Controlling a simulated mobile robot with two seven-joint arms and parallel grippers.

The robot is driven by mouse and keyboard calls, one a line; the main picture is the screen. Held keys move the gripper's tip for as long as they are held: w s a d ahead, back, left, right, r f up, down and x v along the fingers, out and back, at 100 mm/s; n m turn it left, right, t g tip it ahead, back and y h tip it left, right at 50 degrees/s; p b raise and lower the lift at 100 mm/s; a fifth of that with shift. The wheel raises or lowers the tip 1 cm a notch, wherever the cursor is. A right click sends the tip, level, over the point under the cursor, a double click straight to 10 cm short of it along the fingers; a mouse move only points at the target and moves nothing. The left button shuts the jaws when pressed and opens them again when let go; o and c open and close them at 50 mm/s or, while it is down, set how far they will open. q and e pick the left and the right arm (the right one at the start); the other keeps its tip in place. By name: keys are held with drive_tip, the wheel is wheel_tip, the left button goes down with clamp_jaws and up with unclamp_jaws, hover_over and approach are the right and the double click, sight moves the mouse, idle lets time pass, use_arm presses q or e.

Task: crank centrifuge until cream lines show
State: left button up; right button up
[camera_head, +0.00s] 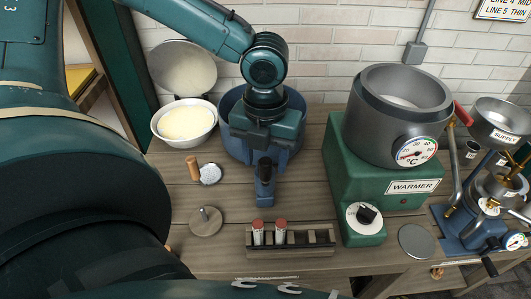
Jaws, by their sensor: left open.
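My left gripper (265,190) hangs pointing down over the wooden bench, in front of a round blue tub (234,128). It is open, and I see nothing held in it. My gripper and wrist hide much of the tub, so I cannot tell whether it is the centrifuge or where its crank is. A dark wooden rack (310,245) at the front holds two red-capped tubes (257,233) upright; cream lines are too small to make out. A blue machine (455,232) with a black-knobbed crank (490,266) stands at the right. My right gripper does not show.
A green warmer (350,150) with a grey pot (402,115) and dial stands right of the gripper. Left are a bowl of pale stuff (184,123), a wooden-handled tool (193,167) and a round wooden lid (205,221). A grey disc (416,241) lies at front right.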

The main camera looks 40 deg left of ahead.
use_arm(q)
drive_tip(key=shift+f+b, duration=1.05)
drive_tip(key=shift+b, duration=0.05)
drive_tip(key=shift+f, duration=0.1)
drive_tip(key=shift+f, duration=0.2)
drive_tip(key=c, duration=1)
